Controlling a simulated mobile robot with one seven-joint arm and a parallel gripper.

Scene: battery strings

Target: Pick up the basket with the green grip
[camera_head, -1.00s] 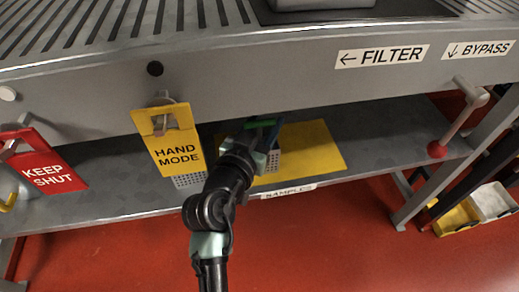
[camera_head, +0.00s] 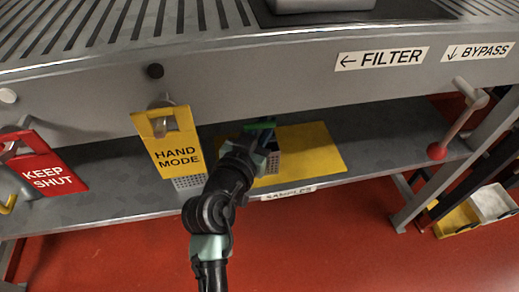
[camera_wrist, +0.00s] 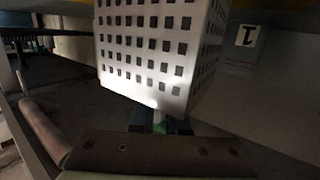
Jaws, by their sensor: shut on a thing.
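The basket with the green grip (camera_head: 273,162) is a pale perforated box on the shelf under the counter, partly hidden by my arm. Its green grip (camera_head: 260,126) shows at the top, at my gripper (camera_head: 262,138). In the wrist view the basket's white perforated walls (camera_wrist: 150,50) fill the upper middle. I cannot tell whether the basket's base touches the shelf.
Another perforated basket (camera_head: 188,183) is partly behind the hanging yellow HAND MODE tag (camera_head: 178,155), left of my arm. A yellow mat (camera_head: 310,150) lies on the shelf (camera_head: 385,130). The counter front overhangs above.

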